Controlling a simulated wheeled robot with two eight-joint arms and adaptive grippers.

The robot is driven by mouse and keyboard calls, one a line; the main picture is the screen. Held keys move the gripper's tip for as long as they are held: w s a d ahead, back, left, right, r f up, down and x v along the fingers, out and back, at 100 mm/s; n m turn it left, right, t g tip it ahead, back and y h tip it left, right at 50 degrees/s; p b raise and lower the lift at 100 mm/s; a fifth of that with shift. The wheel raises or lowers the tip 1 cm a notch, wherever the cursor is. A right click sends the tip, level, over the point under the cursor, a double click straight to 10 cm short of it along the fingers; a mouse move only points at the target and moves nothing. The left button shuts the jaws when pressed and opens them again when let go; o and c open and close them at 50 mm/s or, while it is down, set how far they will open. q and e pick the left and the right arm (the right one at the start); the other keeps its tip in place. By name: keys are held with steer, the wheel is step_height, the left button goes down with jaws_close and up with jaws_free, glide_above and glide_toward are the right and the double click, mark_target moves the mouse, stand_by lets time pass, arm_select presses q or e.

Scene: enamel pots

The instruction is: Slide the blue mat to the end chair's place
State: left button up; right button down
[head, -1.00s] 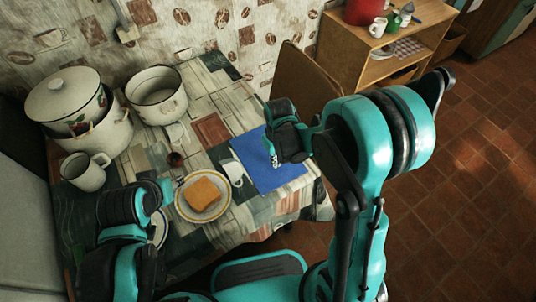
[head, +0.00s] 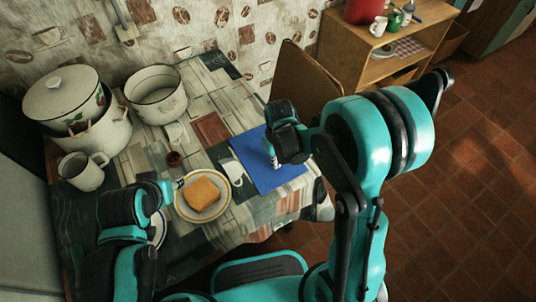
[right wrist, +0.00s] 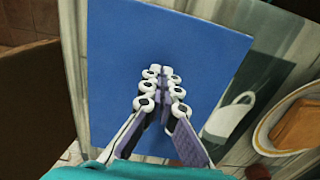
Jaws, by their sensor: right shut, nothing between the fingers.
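The blue mat (head: 250,160) lies on the table (head: 208,85) near its right side, close to the brown chair (head: 300,82). My right gripper (head: 273,160) is over the mat, fingers pointing down. In the right wrist view my right gripper (right wrist: 160,78) is shut and empty, its fingertips over the middle of the blue mat (right wrist: 150,35). Whether the tips press on the mat I cannot tell. My left gripper (head: 178,184) is by the left rim of a plate; its fingers are too small to judge.
A plate (head: 224,208) with bread (head: 203,193) stands left of the mat. Enamel pots (head: 157,97) and a mug (head: 80,172) stand at the left. A wooden shelf (head: 350,50) stands behind the chair.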

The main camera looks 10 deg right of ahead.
mark_target(252, 133)
steer(key=shift+f, duration=0.35)
steer(key=shift+w+a+r+b, duration=0.15)
steer(key=shift+w+a, duration=0.15)
steer(key=shift+w, duration=0.55)
steer(key=shift+w+a+f+b, duration=0.15)
steer(key=shift+w+a, duration=0.15)
steer(key=shift+w, duration=0.5)
steer(key=shift+w+a+b, duration=0.1)
steer(key=shift+w+a, duration=0.25)
steer(key=shift+w, duration=0.6)
steer(key=shift+w+a+b, duration=0.15)
steer(key=shift+w+a, duration=0.2)
steer(key=shift+w, duration=0.6)
steer(key=shift+w+a+b, duration=0.1)
steer(key=shift+w+a, duration=0.25)
steer(key=shift+w, duration=0.6)
steer(key=shift+w+a, duration=0.4)
steer(key=shift+w, duration=0.75)
steer(key=shift+w+a, duration=0.45)
steer(key=shift+w, duration=0.65)
steer(key=shift+w+a, duration=0.4)
steer(key=shift+w, duration=0.75)
steer(key=shift+w+a, duration=0.3)
steer(key=shift+w, duration=0.5)
steer(key=shift+w+a, duration=0.25)
steer(key=shift+w, duration=0.5)
